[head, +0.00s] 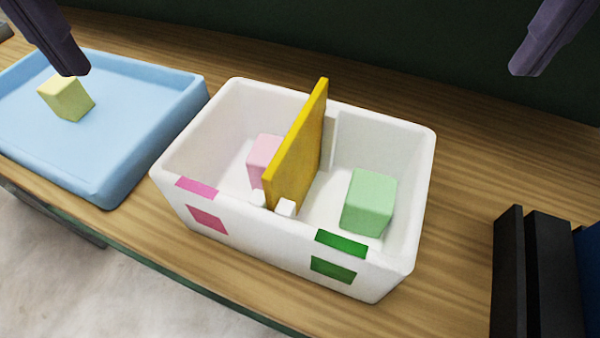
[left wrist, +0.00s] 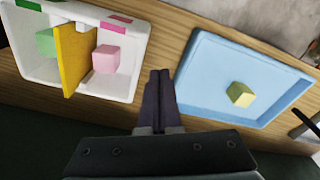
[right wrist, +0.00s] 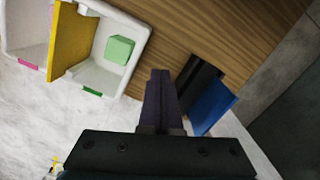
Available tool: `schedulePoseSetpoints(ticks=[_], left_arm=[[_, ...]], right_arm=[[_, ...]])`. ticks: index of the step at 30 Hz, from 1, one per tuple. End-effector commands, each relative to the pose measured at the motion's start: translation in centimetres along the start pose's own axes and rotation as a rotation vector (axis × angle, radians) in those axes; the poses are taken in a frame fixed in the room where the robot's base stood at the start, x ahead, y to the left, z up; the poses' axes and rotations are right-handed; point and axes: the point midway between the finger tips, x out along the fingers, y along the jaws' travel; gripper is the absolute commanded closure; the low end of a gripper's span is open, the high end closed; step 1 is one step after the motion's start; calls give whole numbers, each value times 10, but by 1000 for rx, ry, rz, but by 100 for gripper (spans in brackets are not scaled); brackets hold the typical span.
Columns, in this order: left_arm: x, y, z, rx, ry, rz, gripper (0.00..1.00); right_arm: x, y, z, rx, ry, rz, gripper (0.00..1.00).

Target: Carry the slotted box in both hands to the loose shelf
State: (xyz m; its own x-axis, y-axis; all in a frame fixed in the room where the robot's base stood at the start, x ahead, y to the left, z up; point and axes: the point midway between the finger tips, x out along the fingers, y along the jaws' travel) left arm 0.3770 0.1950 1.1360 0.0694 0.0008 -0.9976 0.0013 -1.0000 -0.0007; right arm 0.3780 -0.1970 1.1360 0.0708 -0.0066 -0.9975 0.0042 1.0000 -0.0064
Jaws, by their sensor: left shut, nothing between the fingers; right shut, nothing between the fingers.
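The white slotted box (head: 385,268) stands on the wooden surface in the middle of the head view. A yellow divider (head: 298,145) stands upright across it. A pink block (head: 263,157) lies in the compartment with pink marks, and a green block (head: 369,202) in the one with green marks. My left gripper (head: 75,70) is shut and empty above the blue tray's far side, apart from the box. My right gripper (head: 522,72) is shut and empty, beyond the box's right side. The box also shows in the left wrist view (left wrist: 125,82) and right wrist view (right wrist: 120,85).
A blue tray (head: 130,165) with a yellow block (head: 67,98) lies left of the box. Black upright pieces (head: 548,270) and a blue one (head: 590,270) stand at the right. The wood (head: 470,150) between box and black pieces is clear.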

Motion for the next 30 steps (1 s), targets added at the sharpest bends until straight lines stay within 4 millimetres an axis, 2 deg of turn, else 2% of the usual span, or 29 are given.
schedulePoseSetpoints(ticks=[6, 11, 24, 30], left_arm=[[3, 0, 0, 0, 0, 1, 100], [21, 1, 1, 0, -4, 3, 100], [107, 0, 1, 0, -4, 1, 100], [138, 0, 0, 0, -2, 0, 100]], right_arm=[[3, 1, 0, -2, 1, 4, 100], [20, 2, -1, -1, 4, 6, 100], [107, 2, -1, -2, 5, 6, 100], [138, 3, -1, -3, 3, 6, 100]])
